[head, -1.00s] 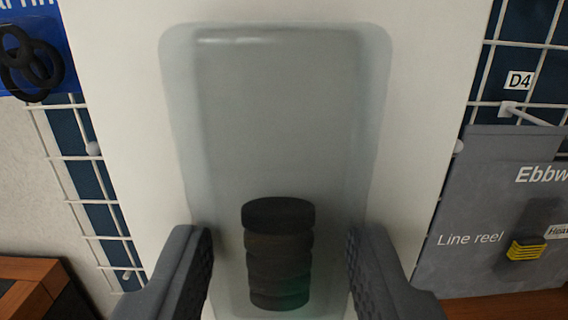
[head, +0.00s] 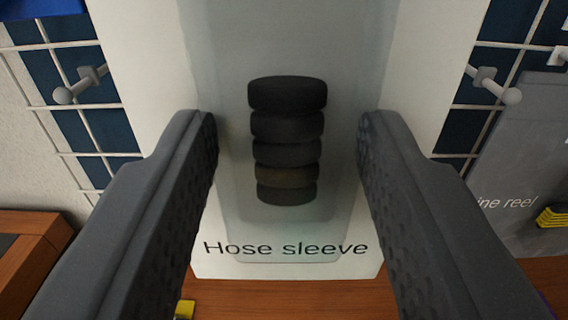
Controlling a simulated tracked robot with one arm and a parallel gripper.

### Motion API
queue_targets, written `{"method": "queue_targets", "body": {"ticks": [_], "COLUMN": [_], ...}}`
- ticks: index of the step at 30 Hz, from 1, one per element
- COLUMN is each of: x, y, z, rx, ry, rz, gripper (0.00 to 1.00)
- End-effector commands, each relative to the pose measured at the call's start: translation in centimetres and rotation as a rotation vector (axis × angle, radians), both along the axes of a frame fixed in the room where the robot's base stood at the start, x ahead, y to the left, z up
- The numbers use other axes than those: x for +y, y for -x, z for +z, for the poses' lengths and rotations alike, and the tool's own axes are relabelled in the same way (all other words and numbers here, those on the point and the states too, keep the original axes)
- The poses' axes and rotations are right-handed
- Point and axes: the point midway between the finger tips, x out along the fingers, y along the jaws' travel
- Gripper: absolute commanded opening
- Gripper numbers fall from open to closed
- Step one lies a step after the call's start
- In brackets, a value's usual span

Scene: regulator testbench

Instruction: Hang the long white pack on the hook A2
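The long white pack (head: 140,60), printed "Hose sleeve" at its lower end, stands upright in front of the wire grid. Its clear blister (head: 290,35) holds a stack of several black rings (head: 288,140). My gripper (head: 288,140) is open, with one finger on each side of the ring stack. Gaps show between the fingers and the rings. I cannot tell whether the fingers touch the blister. The top of the pack is out of view. No label A2 is in view.
A grey hook (head: 82,82) sticks out of the grid on the left, and another hook (head: 494,82) on the right. A grey pack (head: 520,160) hangs at the right. A wooden surface (head: 290,296) lies below. A wooden box (head: 30,250) is at the lower left.

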Motion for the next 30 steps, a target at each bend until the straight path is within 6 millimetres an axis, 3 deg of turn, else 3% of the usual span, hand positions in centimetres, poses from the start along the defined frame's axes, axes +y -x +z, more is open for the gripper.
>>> {"method": "queue_targets", "body": {"ticks": [30], "x": [-0.2], "y": [-5.0], "z": [-0.7], "rx": [0.000], "ry": [0.002], "rz": [0.000], "gripper": [0.16]}}
